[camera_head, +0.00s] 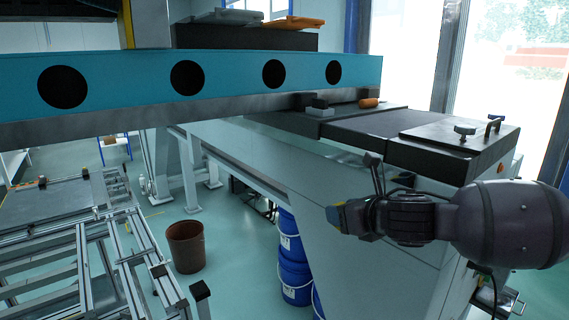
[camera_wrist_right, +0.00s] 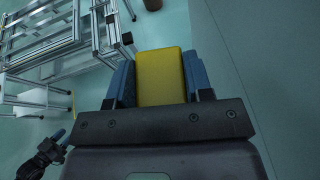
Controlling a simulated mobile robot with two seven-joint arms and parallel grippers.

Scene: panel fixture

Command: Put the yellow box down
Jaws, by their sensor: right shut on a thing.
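The yellow box (camera_wrist_right: 161,78) is held between the two blue-grey fingers of my right gripper (camera_wrist_right: 161,85) in the right wrist view. In the head view my right gripper (camera_head: 350,216) reaches in from the right, with only a little yellow showing at its tip. It is in the air in front of the machine's pale side panel, and no surface touches the box in view. A dark jointed part with a blue tip (camera_wrist_right: 45,155) at the lower left of the wrist view looks like my left gripper. Its opening cannot be made out.
A blue beam (camera_head: 220,75) with round holes crosses above the machine bed. A dark machine table (camera_head: 370,130) stands behind the gripper. Blue drums (camera_head: 292,260) and a brown bin (camera_head: 186,247) stand on the floor. A metal frame (camera_head: 90,240) fills the left. Open floor lies between.

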